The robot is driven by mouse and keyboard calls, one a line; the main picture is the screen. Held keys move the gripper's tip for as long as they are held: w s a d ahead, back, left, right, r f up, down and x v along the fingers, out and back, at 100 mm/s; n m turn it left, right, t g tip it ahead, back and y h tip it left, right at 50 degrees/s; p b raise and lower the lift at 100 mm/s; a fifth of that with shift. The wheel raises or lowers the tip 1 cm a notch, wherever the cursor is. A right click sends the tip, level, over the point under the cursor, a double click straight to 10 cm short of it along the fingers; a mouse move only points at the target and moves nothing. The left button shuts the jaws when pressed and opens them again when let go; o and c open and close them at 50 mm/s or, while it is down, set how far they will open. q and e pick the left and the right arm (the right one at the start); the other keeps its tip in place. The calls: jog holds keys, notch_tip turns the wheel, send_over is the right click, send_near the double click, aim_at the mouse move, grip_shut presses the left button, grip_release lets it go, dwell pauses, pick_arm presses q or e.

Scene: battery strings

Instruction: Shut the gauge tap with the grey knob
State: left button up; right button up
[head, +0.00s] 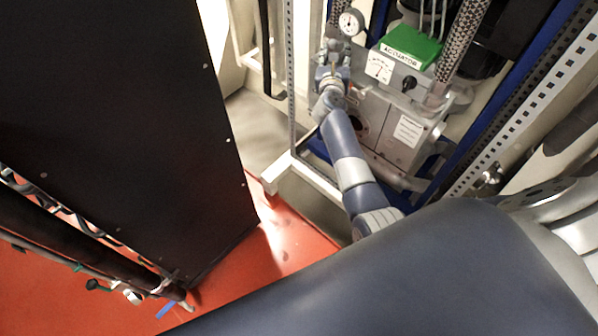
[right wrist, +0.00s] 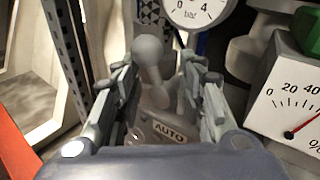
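The grey knob (right wrist: 148,52) shows in the right wrist view as a round ball on a short stem, just below the pressure gauge (right wrist: 196,8). The gauge also shows in the head view (head: 351,22), at the top of the machine. My right gripper (right wrist: 160,72) is open, with one finger on each side of the knob and stem. The knob looks nearer the left finger; I cannot tell whether either finger touches it. In the head view my right gripper (head: 332,76) reaches up to below the gauge and hides the tap. My left gripper is not in view.
A green-topped actuator box (head: 412,46) with a dial stands right of the gauge. Braided hoses (head: 462,40) run beside it. A perforated metal post (head: 290,75) stands left of my right arm. A large black panel (head: 110,120) fills the left, above red floor (head: 285,250).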

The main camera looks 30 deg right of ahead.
jog(key=shift+s+d+f+m+t+b, duration=0.15)
jog(key=shift+m+t+b, duration=0.15)
jog(key=shift+b, duration=0.7)
jog(key=shift+w+a+f+m+t+b, duration=0.15)
jog(key=shift+m+b, duration=0.25)
jog(key=shift+b, duration=0.6)
jog(key=p+v, duration=0.1)
jog(key=v, duration=1)
jog(key=s+a+f+n+y, duration=0.1)
jog(key=a+f+n+y, duration=0.1)
jog(key=a+f+n, duration=0.2)
jog(key=s+a+f+n+y, duration=0.2)
jog(key=a+f+n+y, duration=0.1)
jog(key=f+n, duration=0.7)
jog(key=s+a+f+n+y, duration=0.2)
jog(key=a+f+n, duration=0.3)
jog(key=f, duration=0.6)
jog(key=shift+a+n+g, duration=0.15)
jog(key=shift+n+g, duration=0.2)
jog(key=shift+n, duration=0.95)
jog(key=shift+f, duration=0.15)
jog(key=shift+c, duration=0.7)
